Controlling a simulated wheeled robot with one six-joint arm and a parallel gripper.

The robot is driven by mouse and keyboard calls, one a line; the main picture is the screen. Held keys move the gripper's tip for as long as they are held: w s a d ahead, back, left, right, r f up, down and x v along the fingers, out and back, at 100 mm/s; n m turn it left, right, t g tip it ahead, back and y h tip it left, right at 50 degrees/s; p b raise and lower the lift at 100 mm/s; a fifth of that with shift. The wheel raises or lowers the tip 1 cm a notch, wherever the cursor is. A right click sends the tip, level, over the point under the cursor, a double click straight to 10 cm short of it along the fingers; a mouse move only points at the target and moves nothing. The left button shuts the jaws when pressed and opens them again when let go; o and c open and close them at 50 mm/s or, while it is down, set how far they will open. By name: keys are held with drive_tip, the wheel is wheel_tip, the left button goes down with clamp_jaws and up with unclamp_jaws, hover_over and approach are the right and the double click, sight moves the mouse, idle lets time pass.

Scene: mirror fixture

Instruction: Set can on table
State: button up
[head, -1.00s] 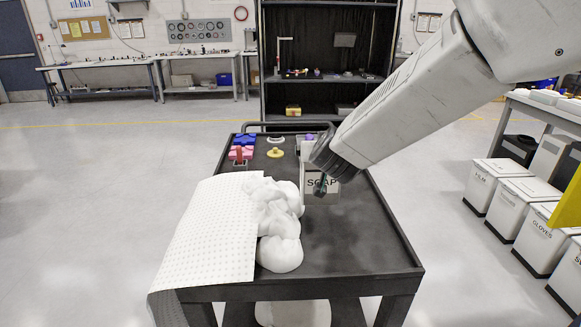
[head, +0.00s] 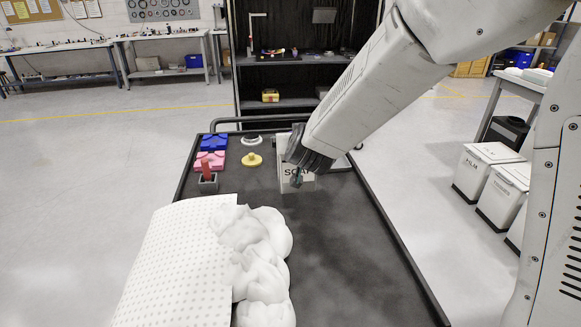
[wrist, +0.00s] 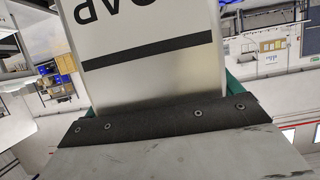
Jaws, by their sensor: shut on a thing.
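A pale metallic can (head: 290,168) marked with a "SOAP" label is in my gripper (head: 297,178). The can also fills the upper middle of the wrist view (wrist: 150,62), with its lettering upside down and a dark band across it. My gripper is shut on the can, with teal finger edges at both sides of it. The can shows over the far part of the black table (head: 335,235), a cart-like top with a raised rim. Whether its bottom touches the top is unclear. My arm hides part of the can.
A white dotted sheet (head: 180,262) and a lumpy white heap (head: 262,262) cover the near left. Behind are a pink block (head: 210,161), a blue block (head: 213,142), a red-handled piece (head: 207,177) and a yellow knob (head: 252,160). The right side is bare.

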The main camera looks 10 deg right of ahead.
drive_tip(key=shift+a+f, duration=0.1)
drive_tip(key=shift+f, duration=2.9)
drive_tip(key=o, duration=1.8)
drive_tip(key=shift+f, duration=0.1)
drive_tip(key=shift+c, duration=0.2)
drive_tip(key=shift+s, duration=0.1)
drive_tip(key=shift+s+r, duration=0.2)
drive_tip(key=shift+r, duration=0.05)
drive_tip(key=v, duration=1.1)
drive_tip(key=shift+s, duration=0.25)
